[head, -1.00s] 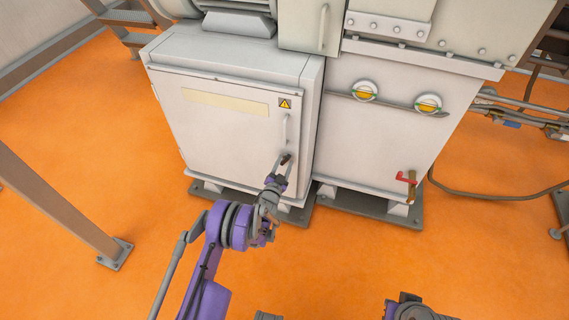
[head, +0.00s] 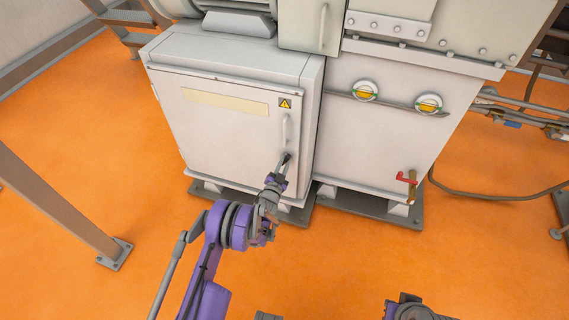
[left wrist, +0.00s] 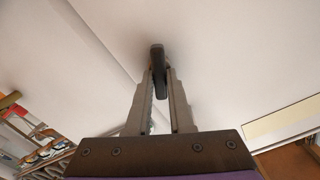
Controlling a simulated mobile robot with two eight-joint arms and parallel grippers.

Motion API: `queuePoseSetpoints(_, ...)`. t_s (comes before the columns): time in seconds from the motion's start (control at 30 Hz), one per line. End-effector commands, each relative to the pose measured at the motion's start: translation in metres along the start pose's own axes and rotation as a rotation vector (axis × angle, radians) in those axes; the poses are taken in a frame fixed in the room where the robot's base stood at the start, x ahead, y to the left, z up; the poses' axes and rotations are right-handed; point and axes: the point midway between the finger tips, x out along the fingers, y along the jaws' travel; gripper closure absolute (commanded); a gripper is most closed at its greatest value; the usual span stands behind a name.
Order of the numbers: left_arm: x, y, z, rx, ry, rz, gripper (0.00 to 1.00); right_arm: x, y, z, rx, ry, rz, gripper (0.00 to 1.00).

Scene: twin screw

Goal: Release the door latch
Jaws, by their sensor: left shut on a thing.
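The grey cabinet door (head: 225,125) carries a pale label strip, a yellow warning sign and an upright handle (head: 285,129). Below the handle is a small dark latch (head: 288,156), which also shows in the left wrist view (left wrist: 157,57). My left gripper (head: 284,164) reaches up to the door's lower right part and is shut on the latch. In the left wrist view its two fingers (left wrist: 159,88) lie on either side of the dark latch. The fingers hide part of the latch. My right gripper is not clearly visible; only a part of my other arm shows at the bottom edge.
Right of the door stands a grey machine housing (head: 375,150) with two round yellow gauges (head: 428,103) and a red-handled valve (head: 406,177). A brown post (head: 60,205) stands at the left. The orange floor (head: 350,265) is open in front.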

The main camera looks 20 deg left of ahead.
Motion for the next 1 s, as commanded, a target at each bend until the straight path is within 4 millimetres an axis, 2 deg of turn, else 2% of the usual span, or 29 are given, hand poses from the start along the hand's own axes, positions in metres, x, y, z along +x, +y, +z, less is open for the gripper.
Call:
queuePoseSetpoints(0.5,0.001,0.0,0.003,-0.302,0.001,0.0,1.0,0.042,0.0,0.012,0.0,-0.014,0.0,1.0)
queuePoseSetpoints(0.73,0.0,-0.002,0.002,-0.422,0.001,0.0,1.0,0.052,0.0,0.015,0.0,-0.017,0.0,1.0)
queuePoseSetpoints(1.0,0.0,-0.003,0.001,-0.484,0.001,0.0,1.0,0.057,0.0,0.016,0.0,-0.018,0.0,1.0)
